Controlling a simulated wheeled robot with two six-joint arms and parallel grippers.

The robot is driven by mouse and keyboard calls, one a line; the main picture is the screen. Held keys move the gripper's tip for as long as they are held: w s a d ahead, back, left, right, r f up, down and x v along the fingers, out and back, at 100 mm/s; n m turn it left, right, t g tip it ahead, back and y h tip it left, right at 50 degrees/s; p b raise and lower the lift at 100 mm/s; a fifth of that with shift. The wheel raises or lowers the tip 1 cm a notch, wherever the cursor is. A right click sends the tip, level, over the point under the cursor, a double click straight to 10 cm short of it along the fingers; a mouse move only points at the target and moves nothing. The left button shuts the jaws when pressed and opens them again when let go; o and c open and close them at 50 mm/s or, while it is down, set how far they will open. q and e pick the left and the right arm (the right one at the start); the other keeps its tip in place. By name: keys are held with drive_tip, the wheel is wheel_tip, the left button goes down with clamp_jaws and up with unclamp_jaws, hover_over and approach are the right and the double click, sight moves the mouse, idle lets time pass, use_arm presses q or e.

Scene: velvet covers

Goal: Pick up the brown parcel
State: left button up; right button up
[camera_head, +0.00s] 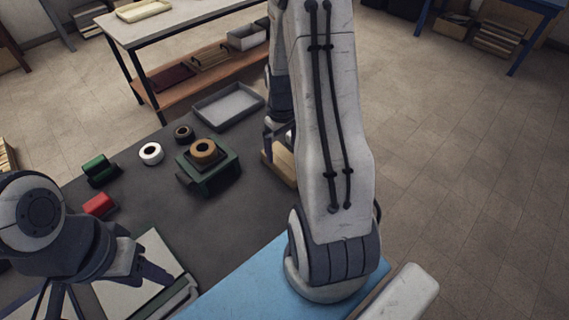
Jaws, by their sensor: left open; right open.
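A brown parcel (280,168) sits on the dark work surface, right of the green tape holder. My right arm hides much of it. My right gripper (279,135) is at the parcel's far upper end, partly hidden behind my own arm; it is open, and I cannot tell whether it touches the parcel. My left gripper (155,272) is open at the lower left, over pale flat sheets and well apart from the parcel.
A green holder (213,177) with a tan tape roll stands left of the parcel. A grey tray (228,106) lies behind it. White (151,153) and dark (183,132) rolls, green (100,170) and red (99,205) items stand left. A blue mat (235,293) lies in front.

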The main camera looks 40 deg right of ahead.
sight(285, 159)
drive_tip(key=shift+s+d+f+p, duration=0.1)
drive_tip(key=shift+s+f+p, duration=0.1)
drive_tip(key=shift+f, duration=1.2)
drive_tip(key=shift+s+d+f+p, duration=0.1)
drive_tip(key=shift+s+f+p, duration=0.1)
drive_tip(key=shift+f, duration=1.15)
drive_tip(key=c, duration=1.5)
drive_tip(key=shift+r, duration=0.15)
